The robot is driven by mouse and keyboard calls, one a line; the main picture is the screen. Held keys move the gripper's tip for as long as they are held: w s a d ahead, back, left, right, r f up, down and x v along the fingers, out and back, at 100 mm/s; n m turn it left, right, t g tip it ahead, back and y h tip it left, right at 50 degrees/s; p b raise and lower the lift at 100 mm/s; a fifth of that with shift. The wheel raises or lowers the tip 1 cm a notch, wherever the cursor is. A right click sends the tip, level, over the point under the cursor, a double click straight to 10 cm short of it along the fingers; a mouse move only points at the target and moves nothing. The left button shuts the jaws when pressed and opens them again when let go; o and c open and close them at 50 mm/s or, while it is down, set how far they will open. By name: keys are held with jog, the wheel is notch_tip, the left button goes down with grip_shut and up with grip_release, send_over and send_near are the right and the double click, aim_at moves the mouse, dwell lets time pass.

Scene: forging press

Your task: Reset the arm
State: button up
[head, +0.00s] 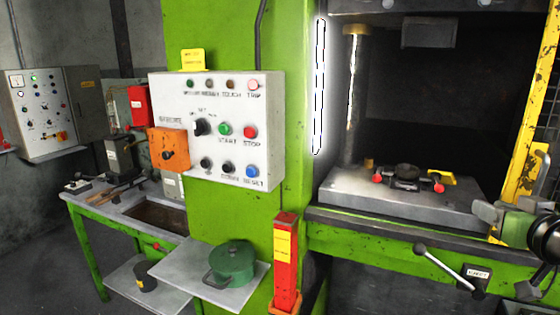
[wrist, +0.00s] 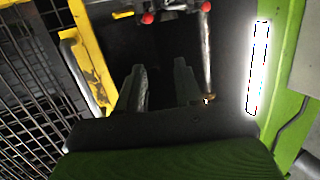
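My gripper (head: 490,222) is at the right edge of the head view, in front of the press opening's right side. Its grey fingers point left, and part of my arm is cut off by the picture edge. In the wrist view my gripper (wrist: 159,76) shows two dark fingers standing apart, with nothing between them. The fingers look apart from everything around them. The control box (head: 216,130) on the green column carries a blue button (head: 252,172) marked RESET, far to the left of my gripper.
The press bed (head: 350,193) bears a die with red knobs (head: 438,182). A yellow guard post (head: 527,165) stands close beside my gripper. An eject lever (head: 450,268) juts out below. A green pot (head: 232,262) sits on a shelf. A mesh fence (wrist: 40,90) fills the wrist view's left.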

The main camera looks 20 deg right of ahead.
jog(key=w+a+f+n+g+y, duration=0.1)
jog(key=w+a+f+n+y, duration=0.2)
jog(key=w+a, duration=0.85)
jog(key=w+a+f+g+y, duration=0.1)
jog(key=a+f+g+y, duration=0.15)
jog(key=a, duration=1.05)
jog(key=s+a+f+n+g+y+p, duration=0.1)
jog(key=s+a+f, duration=0.1)
jog(key=a, duration=0.3)
jog(key=s+a+f+n+g+y, duration=0.1)
jog(key=s+a+f, duration=0.15)
jog(key=a, duration=0.25)
jog(key=s+a+f+g, duration=0.2)
jog(key=s+a+f, duration=0.3)
jog(key=s, duration=0.5)
jog(key=shift+s+a+f+n+p, duration=0.15)
jog(key=shift+a+f+n+p, duration=0.2)
jog(key=shift+f, duration=0.45)
